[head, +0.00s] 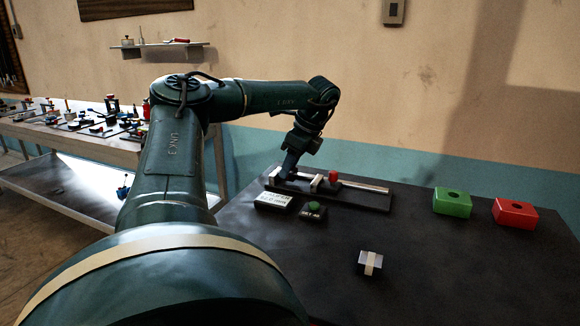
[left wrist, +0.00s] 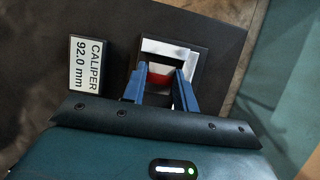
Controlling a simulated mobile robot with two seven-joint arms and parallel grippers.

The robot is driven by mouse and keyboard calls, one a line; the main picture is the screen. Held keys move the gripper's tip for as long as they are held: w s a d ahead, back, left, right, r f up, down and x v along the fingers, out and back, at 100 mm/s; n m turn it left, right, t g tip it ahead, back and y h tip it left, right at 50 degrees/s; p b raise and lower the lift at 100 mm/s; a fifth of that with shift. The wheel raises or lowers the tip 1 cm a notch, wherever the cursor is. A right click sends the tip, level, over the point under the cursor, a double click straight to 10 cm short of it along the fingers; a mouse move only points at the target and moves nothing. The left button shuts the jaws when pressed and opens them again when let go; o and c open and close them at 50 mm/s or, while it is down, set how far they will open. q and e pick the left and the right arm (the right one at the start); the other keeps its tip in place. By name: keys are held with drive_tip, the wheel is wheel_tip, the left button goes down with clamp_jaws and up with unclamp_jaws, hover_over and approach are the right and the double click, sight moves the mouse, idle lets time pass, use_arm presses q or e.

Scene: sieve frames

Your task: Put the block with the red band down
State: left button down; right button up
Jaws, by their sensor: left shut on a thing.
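In the left wrist view the block with the red band (left wrist: 158,79) sits between the blue fingertips of my left gripper (left wrist: 159,88), which is shut on it. Pale metal jaws of the caliper (left wrist: 172,52) lie just beyond and beside the block; I cannot tell whether they touch it. In the head view my left gripper (head: 286,172) points down at the left end of the caliper's dark base (head: 350,198), and the block is hidden there. My right gripper is not in view.
A caliper display (left wrist: 90,63) reads 92.0 mm. A small green button (head: 314,206) is beside it. A block with a pale band (head: 370,262) lies in front. A green box (head: 452,202) and a red box (head: 515,213) stand right. The table between is clear.

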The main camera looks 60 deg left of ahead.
use_arm(q)
drive_tip(key=shift+f, duration=0.45)
drive_tip(key=shift+f+b, duration=0.25)
drive_tip(key=shift+b, duration=0.05)
drive_tip(key=c, duration=1.1)
unclamp_jaws()
drive_tip(key=shift+r, duration=0.15)
drive_tip(key=shift+r, duration=0.1)
drive_tip(key=shift+w+r, duration=0.2)
drive_tip(key=shift+r, duration=0.3)
drive_tip(key=b+v, duration=0.1)
drive_tip(key=v, duration=1)
drive_tip(key=shift+b, duration=0.3)
